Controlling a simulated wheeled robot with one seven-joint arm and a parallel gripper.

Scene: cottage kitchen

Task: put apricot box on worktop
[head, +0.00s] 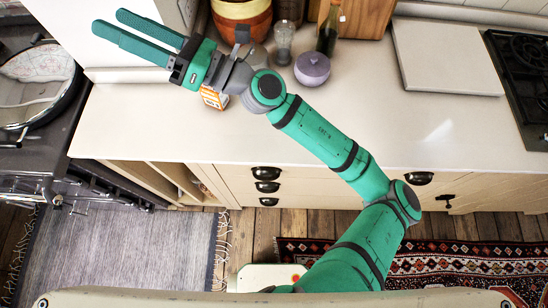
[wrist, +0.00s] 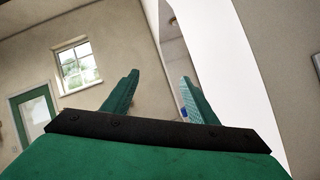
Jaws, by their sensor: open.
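A small orange-and-white box (head: 213,97), which looks like the apricot box, is on the pale worktop (head: 150,125) towards its left end. My wrist and gripper body hide its upper part, and its label is too small to read. My gripper (head: 108,21) is open and empty, its green fingers pointing to the upper left, away from the box.
A white board (head: 445,58) lies by the hob (head: 525,75). The worktop's front strip is clear.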

